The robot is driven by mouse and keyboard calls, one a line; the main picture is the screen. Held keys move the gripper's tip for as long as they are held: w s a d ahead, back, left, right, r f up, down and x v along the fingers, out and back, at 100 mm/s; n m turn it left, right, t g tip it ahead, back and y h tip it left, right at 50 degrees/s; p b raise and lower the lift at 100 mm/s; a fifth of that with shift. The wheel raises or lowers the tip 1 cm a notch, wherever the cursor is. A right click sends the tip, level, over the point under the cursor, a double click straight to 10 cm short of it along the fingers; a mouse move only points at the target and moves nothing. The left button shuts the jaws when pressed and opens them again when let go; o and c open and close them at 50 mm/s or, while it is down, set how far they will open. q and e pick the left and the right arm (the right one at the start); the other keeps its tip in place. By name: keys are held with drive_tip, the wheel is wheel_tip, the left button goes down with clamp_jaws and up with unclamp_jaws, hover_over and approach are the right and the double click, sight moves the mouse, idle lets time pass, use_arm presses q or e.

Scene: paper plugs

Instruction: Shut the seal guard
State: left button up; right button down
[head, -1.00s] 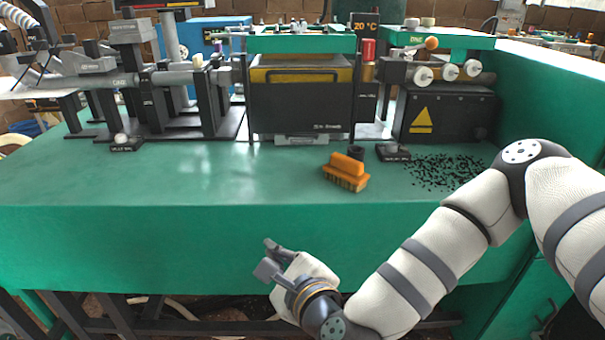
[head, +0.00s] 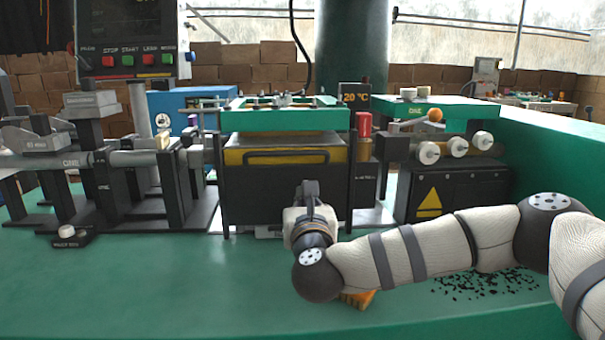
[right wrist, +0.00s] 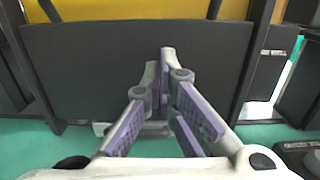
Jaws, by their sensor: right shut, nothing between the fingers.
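The sealing machine stands at the middle of the green bench, with a green top frame (head: 285,118). Its front has a black panel (head: 265,185), which I take to be the seal guard. A dark bar handle (head: 285,154) runs across a yellow band at the panel's upper part. The black panel (right wrist: 90,65) fills much of the right wrist view, with yellow above it. My right gripper (head: 309,186) is in front of the panel's lower right part, below the handle. Its fingers (right wrist: 166,58) are shut and empty. I cannot tell whether they touch the panel. My left gripper is out of view.
An orange brush (head: 358,299) lies on the bench, mostly hidden by my right arm. Black bits (head: 485,284) are scattered at the right. A black box with a yellow triangle (head: 450,195) stands right of the machine. Bare bench (head: 130,285) lies front left.

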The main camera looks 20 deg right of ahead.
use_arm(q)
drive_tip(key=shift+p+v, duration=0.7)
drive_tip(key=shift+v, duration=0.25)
use_arm(e)
drive_tip(key=shift+w+d+r, duration=0.1)
drive_tip(key=shift+w+r, duration=0.2)
drive_tip(key=shift+r, duration=0.35)
drive_tip(key=shift+w+d+r, duration=0.1)
drive_tip(key=shift+w+r, duration=0.2)
drive_tip(key=shift+r, duration=0.4)
drive_tip(key=shift+w+d+r, duration=0.1)
drive_tip(key=shift+w+r, duration=0.2)
drive_tip(key=shift+r, duration=0.35)
use_arm(q)
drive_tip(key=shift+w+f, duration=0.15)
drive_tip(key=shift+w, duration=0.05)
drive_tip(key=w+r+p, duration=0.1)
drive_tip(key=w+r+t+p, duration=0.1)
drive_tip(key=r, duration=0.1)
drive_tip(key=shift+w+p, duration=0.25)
drive_tip(key=shift+p, duration=0.05)
use_arm(e)
wheel_tip(320, 180, up, 8)
hover_over(301, 167)
drive_tip(key=v, duration=0.4)
drive_tip(key=shift+w, duration=0.15)
drive_tip(key=shift+r, duration=0.1)
